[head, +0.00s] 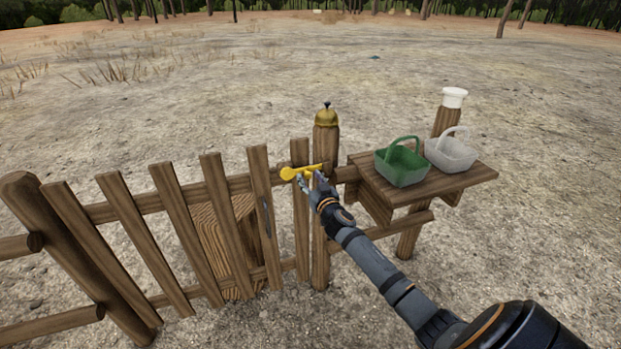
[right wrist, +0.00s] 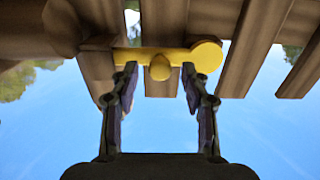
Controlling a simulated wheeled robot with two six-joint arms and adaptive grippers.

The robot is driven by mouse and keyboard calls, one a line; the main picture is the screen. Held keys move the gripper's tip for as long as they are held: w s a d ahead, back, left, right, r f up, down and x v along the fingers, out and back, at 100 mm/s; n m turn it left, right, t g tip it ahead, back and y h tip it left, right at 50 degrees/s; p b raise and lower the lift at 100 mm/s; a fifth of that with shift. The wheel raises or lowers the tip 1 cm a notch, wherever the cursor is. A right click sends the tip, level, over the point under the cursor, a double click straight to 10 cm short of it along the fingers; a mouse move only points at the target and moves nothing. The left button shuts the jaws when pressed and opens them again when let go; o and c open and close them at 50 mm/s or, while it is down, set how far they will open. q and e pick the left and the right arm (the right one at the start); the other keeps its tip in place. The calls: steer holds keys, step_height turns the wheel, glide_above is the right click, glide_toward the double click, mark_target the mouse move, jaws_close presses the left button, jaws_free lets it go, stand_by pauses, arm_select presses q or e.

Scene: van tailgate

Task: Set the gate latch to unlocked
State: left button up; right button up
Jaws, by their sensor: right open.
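The yellow gate latch (head: 288,173) lies roughly level across the top of the wooden gate (head: 262,215) near its post (head: 326,150). Its round end points left in the head view. My right gripper (head: 308,180) is at the latch and covers part of it. In the right wrist view the latch (right wrist: 205,57) spans across both fingertips. The right gripper (right wrist: 160,72) is open there, with one finger on each side of the latch's middle knob. I cannot tell whether the fingers touch the latch. My left gripper is out of view.
A brass bell (head: 326,117) tops the gate post. A wooden shelf (head: 455,178) to the right holds a green basket (head: 402,168) and a white basket (head: 452,154). A white-capped post (head: 454,97) stands behind them. Open bare ground lies beyond the fence.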

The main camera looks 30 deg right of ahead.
jaws_close()
steer(key=shift+r, duration=0.1)
stand_by(0.5)
